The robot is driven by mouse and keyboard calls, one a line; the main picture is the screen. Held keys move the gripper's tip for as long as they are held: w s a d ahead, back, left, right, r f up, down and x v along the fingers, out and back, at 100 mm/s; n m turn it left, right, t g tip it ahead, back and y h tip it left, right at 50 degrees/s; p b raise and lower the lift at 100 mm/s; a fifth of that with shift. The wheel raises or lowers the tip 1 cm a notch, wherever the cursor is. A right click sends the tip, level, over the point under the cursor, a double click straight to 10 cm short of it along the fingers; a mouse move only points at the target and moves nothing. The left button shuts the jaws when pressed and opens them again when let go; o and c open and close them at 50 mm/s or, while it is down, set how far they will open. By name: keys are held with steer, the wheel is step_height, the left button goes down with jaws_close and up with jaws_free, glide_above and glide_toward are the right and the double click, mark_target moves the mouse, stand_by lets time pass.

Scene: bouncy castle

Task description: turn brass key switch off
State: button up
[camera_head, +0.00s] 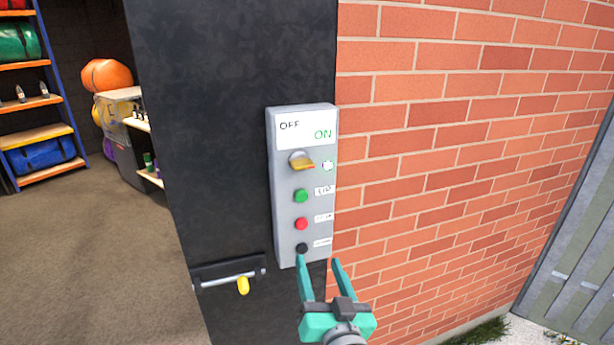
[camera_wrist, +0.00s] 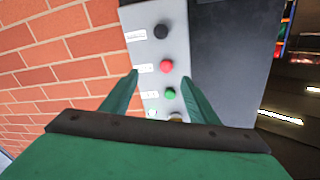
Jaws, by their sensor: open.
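The brass key switch (camera_head: 302,161) sits near the top of a grey control box (camera_head: 285,215) on a black panel. Its handle points right, toward the green ON lettering on the white label; OFF is printed at the label's upper left. In the wrist view, which shows the box upside down, only a bit of the switch (camera_wrist: 176,118) shows above my gripper's dark bar. My gripper (camera_head: 319,262) is teal, open and empty. In the head view its fingertips appear at the box's lower end, below the key switch. I cannot tell whether they touch the box.
Green (camera_head: 301,196), red (camera_head: 301,224) and black (camera_head: 302,248) buttons line the box below the switch. A metal bar with a yellow knob (camera_head: 243,285) is at lower left. A brick wall (camera_head: 450,150) stands at right; an open room with shelves (camera_head: 35,100) is at left.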

step_height(320, 180, up, 11)
steer(key=n+y, duration=0.2)
steer(key=n, duration=0.1)
steer(key=n+g, duration=0.1)
steer(key=n, duration=0.1)
glide_toward(304, 167)
steer(key=x, duration=0.9)
steer(key=shift+w, duration=0.3)
